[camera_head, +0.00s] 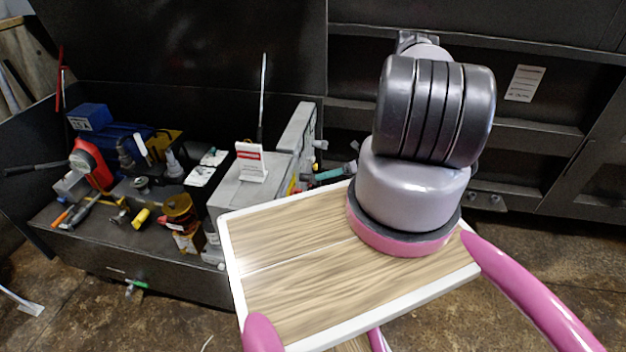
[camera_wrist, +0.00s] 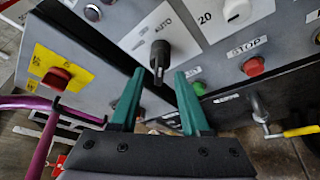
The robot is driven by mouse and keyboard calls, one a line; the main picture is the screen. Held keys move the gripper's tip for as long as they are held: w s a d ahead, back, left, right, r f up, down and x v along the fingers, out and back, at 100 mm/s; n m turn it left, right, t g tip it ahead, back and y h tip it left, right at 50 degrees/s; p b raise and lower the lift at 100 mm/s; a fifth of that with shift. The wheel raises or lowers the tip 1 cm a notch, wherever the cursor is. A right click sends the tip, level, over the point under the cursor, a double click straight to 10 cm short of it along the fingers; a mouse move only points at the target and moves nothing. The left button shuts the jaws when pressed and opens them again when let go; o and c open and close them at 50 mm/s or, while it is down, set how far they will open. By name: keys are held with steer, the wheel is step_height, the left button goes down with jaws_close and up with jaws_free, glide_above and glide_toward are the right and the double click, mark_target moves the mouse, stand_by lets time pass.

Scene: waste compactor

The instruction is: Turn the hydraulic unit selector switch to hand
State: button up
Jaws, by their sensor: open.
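In the wrist view, a black selector switch (camera_wrist: 160,57) sits on a light square plate marked AUTO, on the grey control panel (camera_wrist: 105,18). Its handle points roughly toward the bottom of the picture. The AUTO marking is just above and right of the knob, and other markings on the plate are too small or hidden to read. My gripper (camera_wrist: 158,76) is open, with its teal fingertips on either side of the handle's lower end. Whether they touch it cannot be told. In the head view my gripper is not visible.
A red button (camera_wrist: 253,66) under a STOP label and a green button (camera_wrist: 198,88) lie right of the switch. A yellow-handled valve (camera_wrist: 300,131) is at lower right. In the head view, a cluttered bench (camera_head: 100,215) stands at left.

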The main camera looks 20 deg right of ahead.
mark_target(313, 177)
steer(key=shift+x, duration=2)
jaws_close()
